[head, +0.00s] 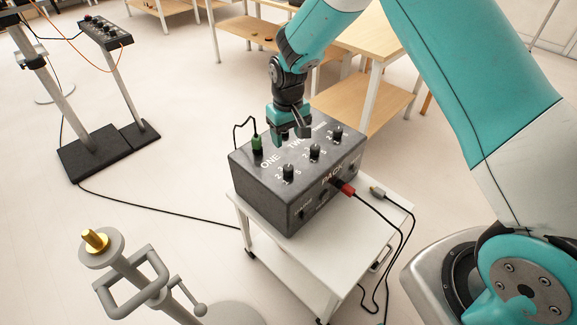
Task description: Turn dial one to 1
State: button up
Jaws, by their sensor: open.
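A dark grey control box (262,193) with white lettering stands on a small white cart. Three black dials sit on its top. The nearest dial (288,173), beside the word ONE, is dial one; numbers are printed around it, but its pointer setting is too small to read. The middle dial (314,151) is beside the word TWO, and a third dial (337,133) is farther back. My gripper (291,138) is open and empty, pointing down over the back part of the box top. In the picture it is above dial one, apart from it.
A green plug (256,143) with a black cable stands at the box's left corner. A red plug (346,188) sits in the front. A metal stand (130,265) is at front left. Wooden shelves (365,98) stand behind.

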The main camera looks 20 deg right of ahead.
aim_at(288, 167)
notch_tip(288, 167, down, 12)
jog(key=shift+f+p, duration=0.25)
jog(key=shift+p, duration=0.55)
jog(key=c, duration=0.9)
